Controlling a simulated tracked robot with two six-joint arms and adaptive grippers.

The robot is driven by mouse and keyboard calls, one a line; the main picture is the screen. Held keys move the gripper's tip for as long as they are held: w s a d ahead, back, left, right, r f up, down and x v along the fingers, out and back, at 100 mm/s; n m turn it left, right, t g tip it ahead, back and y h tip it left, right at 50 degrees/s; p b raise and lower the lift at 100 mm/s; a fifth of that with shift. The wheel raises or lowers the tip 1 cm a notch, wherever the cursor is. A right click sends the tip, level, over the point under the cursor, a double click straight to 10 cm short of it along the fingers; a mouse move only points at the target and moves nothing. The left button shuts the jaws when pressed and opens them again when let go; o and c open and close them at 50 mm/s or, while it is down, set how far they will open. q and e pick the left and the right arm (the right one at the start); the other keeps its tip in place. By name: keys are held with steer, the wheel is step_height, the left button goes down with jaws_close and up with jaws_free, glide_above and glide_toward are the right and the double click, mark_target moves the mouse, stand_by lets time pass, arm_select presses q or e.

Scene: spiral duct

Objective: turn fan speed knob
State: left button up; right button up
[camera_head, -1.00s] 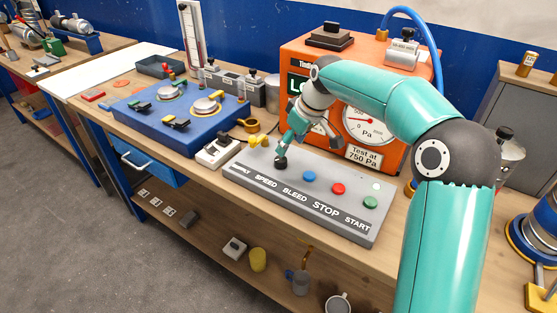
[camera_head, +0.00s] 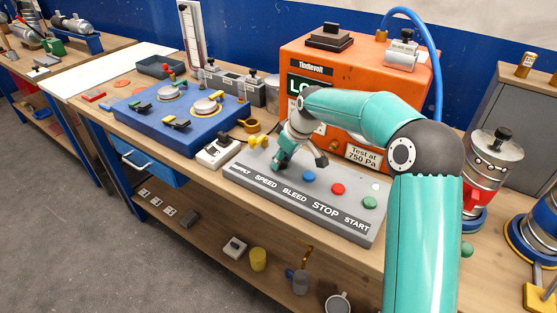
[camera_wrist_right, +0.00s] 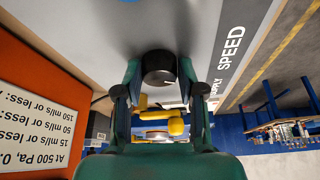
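The fan speed knob (camera_wrist_right: 158,68) is a round black knob with a white mark, standing on the grey control panel (camera_head: 335,217) near the SPEED label (camera_wrist_right: 231,48). My right gripper (camera_wrist_right: 158,80) points down at the panel, with one finger on each side of the knob. My left gripper is not in view.
Blue (camera_head: 309,177), red (camera_head: 338,188) and green (camera_head: 370,202) buttons lie right of the gripper on the panel. The orange Tindlevolt unit (camera_head: 330,68) stands behind, and a blue fixture box (camera_head: 165,132) stands further left.

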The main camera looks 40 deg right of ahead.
steer(key=c, duration=0.5)
steer(key=shift+a, duration=0.35)
steer(key=shift+d, duration=0.2)
steer(key=shift+c, duration=0.2)
steer(key=shift+f+m, duration=0.1)
steer(key=shift+m, duration=0.2)
